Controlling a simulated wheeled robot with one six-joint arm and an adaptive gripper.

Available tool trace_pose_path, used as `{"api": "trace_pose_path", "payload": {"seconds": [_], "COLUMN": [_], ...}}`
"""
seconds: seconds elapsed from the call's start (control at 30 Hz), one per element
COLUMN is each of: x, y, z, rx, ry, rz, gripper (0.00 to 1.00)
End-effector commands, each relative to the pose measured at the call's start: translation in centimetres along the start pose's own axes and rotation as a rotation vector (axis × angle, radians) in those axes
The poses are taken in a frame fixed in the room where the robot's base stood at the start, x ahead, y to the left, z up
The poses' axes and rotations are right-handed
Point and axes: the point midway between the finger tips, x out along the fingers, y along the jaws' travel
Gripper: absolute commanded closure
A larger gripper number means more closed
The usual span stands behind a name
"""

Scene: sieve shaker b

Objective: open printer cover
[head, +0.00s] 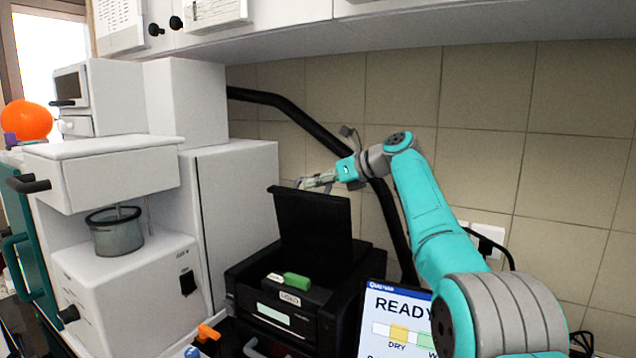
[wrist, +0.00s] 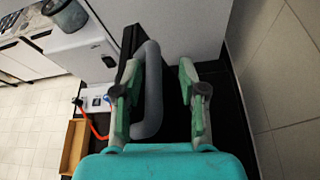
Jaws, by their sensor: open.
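The black printer (head: 275,315) stands on the counter in the head view. Its cover (head: 312,225) is raised and stands nearly upright, leaning slightly back. The inside is exposed, with a green piece (head: 296,281) and a small white label in it. My gripper (head: 306,183) is at the cover's top edge, from the right. In the wrist view my gripper (wrist: 158,72) is open. A grey curved bar (wrist: 152,90), which looks like the cover's handle, lies between the fingers, nearer the left one. The cover's dark edge (wrist: 131,45) is beside the left finger. I cannot tell whether they touch.
A white machine with a metal pot (head: 116,232) and a tall white cabinet (head: 238,220) stand left of the printer. A black hose (head: 300,118) runs behind it along the tiled wall. A screen (head: 392,310) reading READY is in front at right. White cupboards hang above.

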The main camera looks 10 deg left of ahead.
Motion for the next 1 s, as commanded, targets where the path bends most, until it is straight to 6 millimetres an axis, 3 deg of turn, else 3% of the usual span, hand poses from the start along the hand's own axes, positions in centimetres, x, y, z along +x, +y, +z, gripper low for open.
{"api": "trace_pose_path", "payload": {"seconds": [0.17, 0.37, 0.7, 1.0], "x": [-0.4, -2.2, -8.7, -11.8], "y": [0.0, -0.1, -0.1, -0.1], "z": [0.0, 0.0, 0.0, -0.1], "rx": [0.0, -0.001, -0.001, 0.001], "ry": [-0.001, -0.002, -0.001, 0.001], "rz": [0.0, -0.002, -0.003, 0.0], "gripper": [0.59, 0.59, 0.59, 0.59]}}
